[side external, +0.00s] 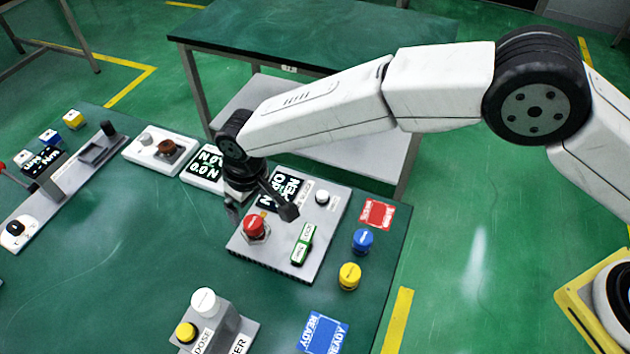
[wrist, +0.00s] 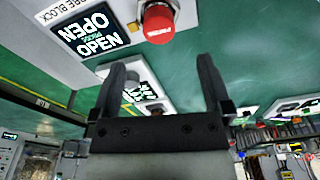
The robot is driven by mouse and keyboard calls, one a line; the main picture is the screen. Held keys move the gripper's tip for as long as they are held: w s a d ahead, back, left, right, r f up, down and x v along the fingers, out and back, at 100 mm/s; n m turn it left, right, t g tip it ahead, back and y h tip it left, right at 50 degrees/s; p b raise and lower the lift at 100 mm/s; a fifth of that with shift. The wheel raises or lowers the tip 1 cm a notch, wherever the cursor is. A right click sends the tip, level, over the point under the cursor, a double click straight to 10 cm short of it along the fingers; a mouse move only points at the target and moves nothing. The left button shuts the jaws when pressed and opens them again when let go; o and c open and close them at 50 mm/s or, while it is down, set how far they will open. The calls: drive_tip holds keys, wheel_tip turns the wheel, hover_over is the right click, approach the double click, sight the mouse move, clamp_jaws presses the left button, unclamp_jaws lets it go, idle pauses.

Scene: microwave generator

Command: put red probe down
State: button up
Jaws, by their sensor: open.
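A red cylinder (side external: 254,226), which looks like the red probe, stands upright on a grey panel (side external: 268,255) with an "OPEN" display. It also shows in the wrist view (wrist: 158,22), beyond my fingertips, with small unreadable lettering. My gripper (side external: 262,208) is over this panel, close to the red cylinder. In the wrist view my gripper (wrist: 161,66) has its two fingers spread with nothing held between them. I cannot tell exactly how far the fingertips are from the cylinder.
A blue cylinder (side external: 363,240) and a yellow cylinder (side external: 349,275) stand right of the panel. A red pad (side external: 377,214) and a blue "READY" pad (side external: 324,332) lie nearby. A white-topped dose unit (side external: 205,302) stands in front. The green table (side external: 130,260) is clear at left centre.

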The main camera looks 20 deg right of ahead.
sight(252, 222)
drive_tip(key=shift+w+f, duration=0.15)
drive_tip(key=shift+f, duration=1.15)
drive_tip(key=shift+f, duration=0.1)
drive_tip(key=shift+w+a+f, duration=0.15)
drive_tip(key=shift+f, duration=2.35)
drive_tip(key=shift+c, duration=0.2)
clamp_jaws()
